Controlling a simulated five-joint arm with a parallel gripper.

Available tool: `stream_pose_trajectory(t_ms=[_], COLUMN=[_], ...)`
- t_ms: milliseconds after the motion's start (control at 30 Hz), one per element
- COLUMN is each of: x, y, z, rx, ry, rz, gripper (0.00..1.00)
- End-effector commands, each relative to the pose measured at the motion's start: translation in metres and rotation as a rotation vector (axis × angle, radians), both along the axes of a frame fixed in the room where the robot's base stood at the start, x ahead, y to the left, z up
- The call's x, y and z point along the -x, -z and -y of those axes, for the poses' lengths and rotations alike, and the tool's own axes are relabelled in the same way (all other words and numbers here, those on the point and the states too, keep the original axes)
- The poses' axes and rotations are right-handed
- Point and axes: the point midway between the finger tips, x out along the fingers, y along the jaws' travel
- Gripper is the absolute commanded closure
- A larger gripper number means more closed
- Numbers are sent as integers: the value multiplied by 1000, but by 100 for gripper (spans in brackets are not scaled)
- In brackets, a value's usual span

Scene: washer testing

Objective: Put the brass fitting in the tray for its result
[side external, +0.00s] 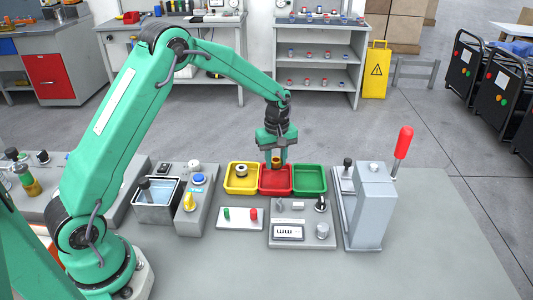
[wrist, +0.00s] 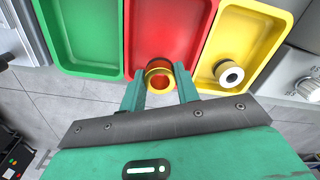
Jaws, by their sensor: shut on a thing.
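My gripper (side external: 276,158) is shut on the brass fitting (side external: 276,161), a short gold-coloured ring, and holds it over the red tray (side external: 276,187). In the wrist view the brass fitting (wrist: 159,74) sits between the two fingertips of my gripper (wrist: 160,88), over the red tray (wrist: 165,30) near its rim. The yellow tray (side external: 232,187) is left of the red one in the side view and holds a metal ring-shaped part (side external: 242,170). The green tray (side external: 309,178) to the right is empty.
A grey press with a red-handled lever (side external: 370,205) stands right of the trays. A panel with green and red knobs (side external: 240,218) and a meter box (side external: 302,235) lie in front. A water-filled bath (side external: 155,193) is at the left. The right of the bench is clear.

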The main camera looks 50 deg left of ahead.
Motion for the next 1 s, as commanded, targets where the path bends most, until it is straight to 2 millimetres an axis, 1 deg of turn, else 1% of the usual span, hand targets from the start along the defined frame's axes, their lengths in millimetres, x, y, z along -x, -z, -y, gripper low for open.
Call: stream_pose_trajectory(t_ms=[100, 233, 700, 733, 833, 1000], x=[0, 0, 0, 0, 0, 0], y=[15, 26, 32, 32, 32, 32], z=[0, 0, 0, 0, 0, 0], rx=[0, 0, 0, 0, 0, 0], ry=[0, 0, 0, 0, 0, 0], rz=[-2, 0, 0, 0, 0, 0], gripper=[94, 94, 94, 67, 47, 47])
